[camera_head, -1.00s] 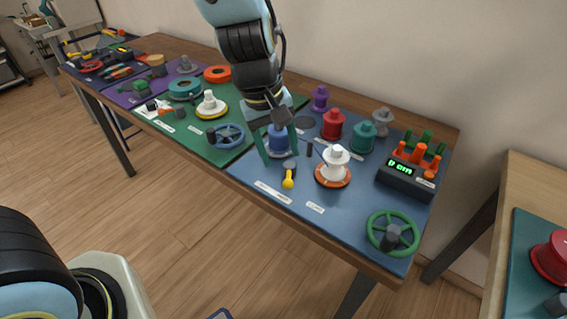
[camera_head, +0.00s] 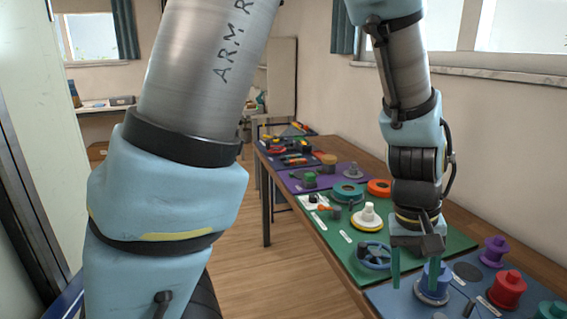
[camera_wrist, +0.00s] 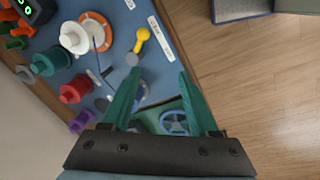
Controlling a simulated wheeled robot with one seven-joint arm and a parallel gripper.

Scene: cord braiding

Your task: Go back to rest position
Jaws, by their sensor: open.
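My gripper (camera_head: 415,284) hangs fingers-down over the front edge of the blue mat, with its two teal fingers apart. In the head view its right finger overlaps the blue spool (camera_head: 437,292); I cannot tell whether they touch. The wrist view shows the open fingers (camera_wrist: 157,74) with no object clearly held between them. There, a white spool (camera_wrist: 74,38), with a thin cord by it on an orange disc (camera_wrist: 97,22), and a yellow-tipped tool (camera_wrist: 140,40) lie beyond the fingertips. The blue spool is mostly hidden behind the left finger.
Red (camera_head: 507,287) and purple (camera_head: 495,248) spools stand right of my gripper. A blue handwheel (camera_head: 374,254) and a white spool on a yellow disc (camera_head: 367,214) sit on the green mat. The wall is close behind the table; open floor (camera_head: 246,270) lies in front.

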